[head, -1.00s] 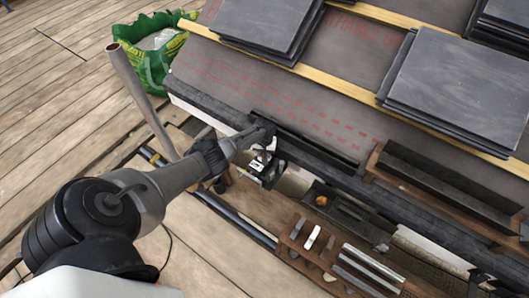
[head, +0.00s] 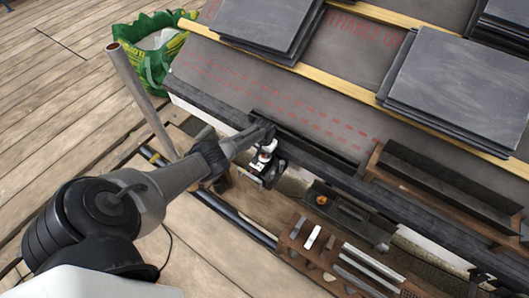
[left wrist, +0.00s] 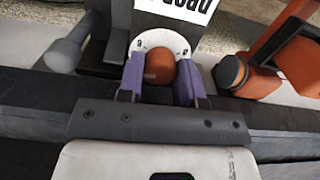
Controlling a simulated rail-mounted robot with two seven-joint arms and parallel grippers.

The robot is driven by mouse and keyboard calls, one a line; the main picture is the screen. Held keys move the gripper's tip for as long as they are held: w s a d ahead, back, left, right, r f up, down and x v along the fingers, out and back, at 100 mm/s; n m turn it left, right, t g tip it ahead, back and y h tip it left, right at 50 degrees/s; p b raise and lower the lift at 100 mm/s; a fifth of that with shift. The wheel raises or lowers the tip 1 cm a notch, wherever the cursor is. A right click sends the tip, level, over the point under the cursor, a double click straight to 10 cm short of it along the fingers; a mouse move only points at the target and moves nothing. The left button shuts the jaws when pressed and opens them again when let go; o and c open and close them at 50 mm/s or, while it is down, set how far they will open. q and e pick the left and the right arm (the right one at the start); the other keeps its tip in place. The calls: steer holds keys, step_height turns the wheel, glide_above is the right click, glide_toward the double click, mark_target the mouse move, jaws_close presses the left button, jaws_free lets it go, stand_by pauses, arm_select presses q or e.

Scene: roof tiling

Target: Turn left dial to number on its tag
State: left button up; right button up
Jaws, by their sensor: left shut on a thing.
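In the left wrist view, my left gripper (left wrist: 160,88) has its two purple fingers closed on the orange-brown knob (left wrist: 160,66) of a dial. In the head view, my left gripper (head: 265,138) reaches down over the dial (head: 267,149) on the dark fixture by the roof's lower edge. My right gripper is not in view.
An orange and dark part (left wrist: 262,72) stands close right of the dial, and a grey handle (left wrist: 68,52) close left. Slate stacks (head: 460,88) lie on the roof. A wooden tool rack (head: 335,262) stands below. A green bag (head: 150,58) sits far left.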

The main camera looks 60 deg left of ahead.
arm_select(q)
steer(key=o, duration=0.7)
steer(key=shift+c, duration=0.2)
step_height(320, 180, up, 14)
steer(key=p, duration=1)
steer(key=shift+f, duration=0.1)
